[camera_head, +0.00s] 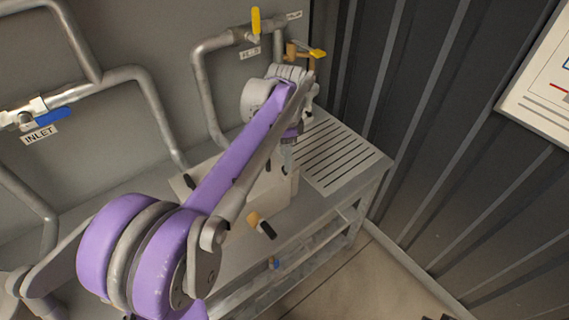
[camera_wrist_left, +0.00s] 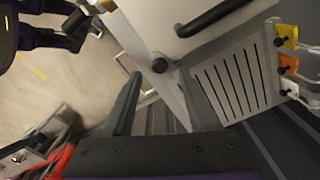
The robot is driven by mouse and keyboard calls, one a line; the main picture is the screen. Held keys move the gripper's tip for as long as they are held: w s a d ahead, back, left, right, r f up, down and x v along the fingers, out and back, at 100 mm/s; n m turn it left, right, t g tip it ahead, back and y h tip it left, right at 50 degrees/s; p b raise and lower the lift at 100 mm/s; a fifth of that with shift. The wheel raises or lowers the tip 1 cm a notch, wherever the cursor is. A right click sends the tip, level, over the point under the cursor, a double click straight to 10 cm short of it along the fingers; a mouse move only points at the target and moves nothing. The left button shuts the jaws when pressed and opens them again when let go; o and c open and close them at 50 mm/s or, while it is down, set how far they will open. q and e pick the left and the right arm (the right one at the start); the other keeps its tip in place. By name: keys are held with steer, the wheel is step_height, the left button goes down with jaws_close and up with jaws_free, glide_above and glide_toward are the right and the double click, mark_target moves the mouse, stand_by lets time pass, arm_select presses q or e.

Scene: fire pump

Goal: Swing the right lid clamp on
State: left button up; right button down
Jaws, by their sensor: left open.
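The pale pump box (camera_head: 280,190) stands on the grey bench, partly hidden behind my left arm. In the left wrist view its pale lid (camera_wrist_left: 150,25) has a black bar handle (camera_wrist_left: 210,18). A dark round knob (camera_wrist_left: 160,64), which may be the end of the right lid clamp, sits at the box's edge. My left gripper (camera_wrist_left: 162,80) is open, its fingertips to either side of and just short of that knob in the picture. Contact cannot be told. In the head view my left gripper (camera_head: 289,150) is at the box's right end. My right gripper is not seen.
A tan and black fitting (camera_head: 260,225) sticks out at the box's front. A slotted grate (camera_head: 335,155) lies right of the box. Pipes with yellow handles (camera_head: 317,53) stand behind, and a blue-handled inlet valve (camera_head: 52,117) is at left. A dark ribbed wall (camera_head: 450,150) closes the right side.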

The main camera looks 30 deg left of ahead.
arm_select(q)
steer(key=shift+f, duration=1.75)
jaws_close()
